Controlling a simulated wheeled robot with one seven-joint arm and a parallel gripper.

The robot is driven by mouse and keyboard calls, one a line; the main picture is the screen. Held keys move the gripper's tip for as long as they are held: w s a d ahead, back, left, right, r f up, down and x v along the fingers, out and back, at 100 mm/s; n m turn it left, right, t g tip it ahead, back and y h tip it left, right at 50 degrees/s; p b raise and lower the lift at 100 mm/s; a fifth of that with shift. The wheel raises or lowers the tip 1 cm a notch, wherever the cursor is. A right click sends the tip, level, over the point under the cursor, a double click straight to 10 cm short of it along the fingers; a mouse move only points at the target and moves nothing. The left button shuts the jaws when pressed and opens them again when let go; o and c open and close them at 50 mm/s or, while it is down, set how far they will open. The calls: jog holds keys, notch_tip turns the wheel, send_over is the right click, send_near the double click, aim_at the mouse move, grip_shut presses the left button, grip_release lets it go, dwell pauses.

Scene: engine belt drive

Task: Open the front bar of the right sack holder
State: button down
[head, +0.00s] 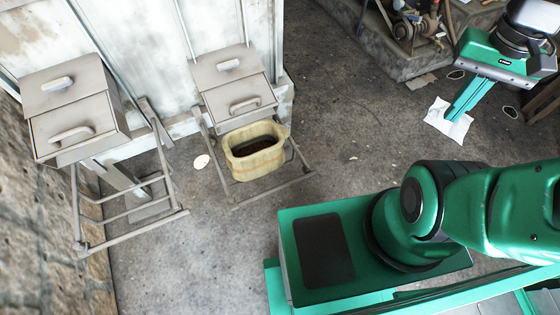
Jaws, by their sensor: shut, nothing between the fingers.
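The right sack holder (292,158) is a grey metal frame under the right grey box on the wall. A tan, open-topped sack (262,171) with dark contents sits within it. Its front bar (275,191) runs low across the front of the sack, from lower left to upper right. My gripper (455,114) is at the upper right, well apart from the holder. Its green fingers are together and empty, pointing down over a white sheet of paper on the floor.
The left sack holder (81,215) stands empty under another grey box (75,115). A stone-edged platform with machinery (408,25) is at the top right. Concrete floor (350,120) lies clear between the right holder and my gripper.

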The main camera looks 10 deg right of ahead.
jog(key=shift+w+d, duration=0.2)
jog(key=shift+d, duration=0.05)
jog(key=w+a+f+n+g+h, duration=0.1)
jog(key=w+a+f+n, duration=0.2)
jog(key=w+a+f, duration=0.5)
jog(key=w+a+f+n, duration=0.2)
jog(key=w+a+f, duration=0.2)
jog(key=w+f, duration=0.45)
jog(key=n+g, duration=0.1)
jog(key=n, duration=0.3)
send_near(277, 189)
jog(key=w+d+r, duration=0.3)
jog(key=w+d, duration=0.1)
jog(key=w, duration=0.1)
jog(key=a+x, duration=0.1)
jog(key=x, duration=0.9)
jog(key=shift+s+d+f, duration=0.2)
jog(key=shift+s+d, duration=0.05)
jog(key=shift+s, duration=0.05)
